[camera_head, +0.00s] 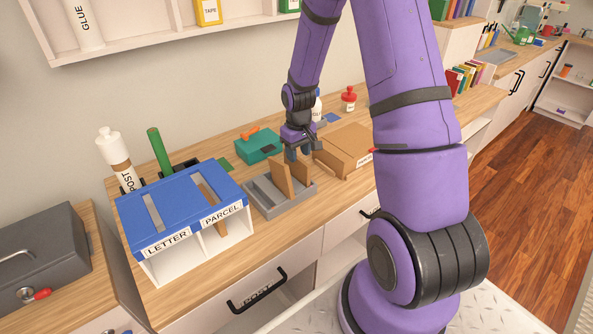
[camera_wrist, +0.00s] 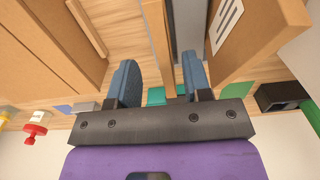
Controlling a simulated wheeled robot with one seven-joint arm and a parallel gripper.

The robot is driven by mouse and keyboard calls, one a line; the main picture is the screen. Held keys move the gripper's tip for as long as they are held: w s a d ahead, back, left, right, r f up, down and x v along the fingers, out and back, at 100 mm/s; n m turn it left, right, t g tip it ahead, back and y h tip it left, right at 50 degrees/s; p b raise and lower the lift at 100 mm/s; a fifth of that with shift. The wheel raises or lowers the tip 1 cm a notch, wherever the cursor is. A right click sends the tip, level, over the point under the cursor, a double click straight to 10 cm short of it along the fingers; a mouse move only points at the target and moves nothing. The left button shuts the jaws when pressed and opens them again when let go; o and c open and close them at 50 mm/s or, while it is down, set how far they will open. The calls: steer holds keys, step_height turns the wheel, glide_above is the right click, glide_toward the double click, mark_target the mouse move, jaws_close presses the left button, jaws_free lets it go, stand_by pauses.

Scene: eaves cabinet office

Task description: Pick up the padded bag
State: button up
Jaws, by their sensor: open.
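Two upright flat brown pieces stand in the grey slotted rack (camera_head: 277,205); I cannot tell for sure which is the padded bag. In the wrist view, one thin brown piece (camera_wrist: 158,30) stands edge-on between my fingers. The other brown piece (camera_wrist: 250,35), with a white label, is just right of the right finger; in the head view it is the left piece (camera_head: 281,179). My gripper (camera_head: 304,152) is open over the rack, its blue fingers (camera_wrist: 158,70) either side of the thin piece. Whether they touch it is not clear.
A brown cardboard box (camera_head: 347,147) lies close right of the rack. A white sorter with a blue LETTER and PARCEL top (camera_head: 180,205) stands left. A teal box (camera_head: 257,146) and a red-topped bottle (camera_head: 348,99) are behind.

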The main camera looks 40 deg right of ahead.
mark_target(297, 170)
steer(key=shift+w+a+f, duration=0.1)
steer(key=shift+a+f, duration=0.05)
steer(key=shift+f, duration=0.95)
steer(key=shift+a+f, duration=0.1)
steer(key=shift+f, duration=1)
jaws_close()
steer(key=shift+r, duration=0.15)
